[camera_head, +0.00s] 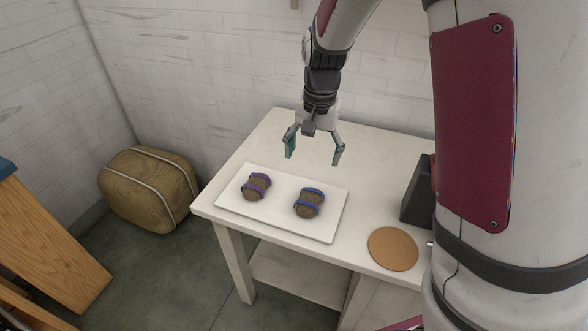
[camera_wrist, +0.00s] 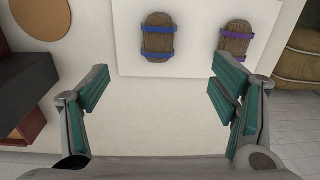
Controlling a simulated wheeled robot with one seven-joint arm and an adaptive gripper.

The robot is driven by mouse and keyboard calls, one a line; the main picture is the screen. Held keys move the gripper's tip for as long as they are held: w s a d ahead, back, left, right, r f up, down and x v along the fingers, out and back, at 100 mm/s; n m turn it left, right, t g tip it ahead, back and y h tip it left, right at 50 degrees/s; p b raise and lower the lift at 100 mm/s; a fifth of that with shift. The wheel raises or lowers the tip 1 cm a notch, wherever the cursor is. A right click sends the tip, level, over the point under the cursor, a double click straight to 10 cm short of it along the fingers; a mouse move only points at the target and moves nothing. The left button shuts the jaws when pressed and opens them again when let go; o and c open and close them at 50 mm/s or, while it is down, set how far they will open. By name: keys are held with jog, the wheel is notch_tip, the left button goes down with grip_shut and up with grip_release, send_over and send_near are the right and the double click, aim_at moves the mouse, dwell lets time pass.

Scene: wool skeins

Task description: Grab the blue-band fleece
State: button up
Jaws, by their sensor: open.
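The blue-band fleece (camera_head: 308,204) is a brown skein with two blue bands, lying on the right half of a white board (camera_head: 265,217). In the wrist view the blue-band fleece (camera_wrist: 158,38) lies at the top, left of centre. A similar brown skein with purple bands (camera_head: 256,187) lies to its left on the board; it also shows in the wrist view (camera_wrist: 235,40). My gripper (camera_head: 314,160) is open and empty above the table, behind the board. In the wrist view its fingers (camera_wrist: 161,92) are spread wide, with bare table between them.
The white table (camera_head: 284,128) also carries a round cork mat (camera_head: 393,249) at the right and a dark box (camera_head: 418,195) behind the mat. A tan bag (camera_head: 150,190) stands on the floor at the left. The wall rises behind the table.

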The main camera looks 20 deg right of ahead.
notch_tip(320, 180, down, 4)
jog(key=w+f, duration=0.1)
jog(key=w, duration=0.1)
send_over(310, 197)
jog(key=shift+m+g, duration=0.3)
jog(key=f, duration=0.7)
jog(key=shift+s+a+f, duration=0.1)
jog(key=shift+s+a, duration=0.2)
jog(key=shift+w+d+f+p, duration=0.15)
jog(key=shift+f+p, duration=0.1)
jog(key=shift+f, duration=1.25)
jog(key=shift+w+d+f+p, duration=0.1)
jog(key=shift+f+p, duration=0.1)
jog(key=shift+f, duration=1.3)
jog(key=c, duration=1.1)
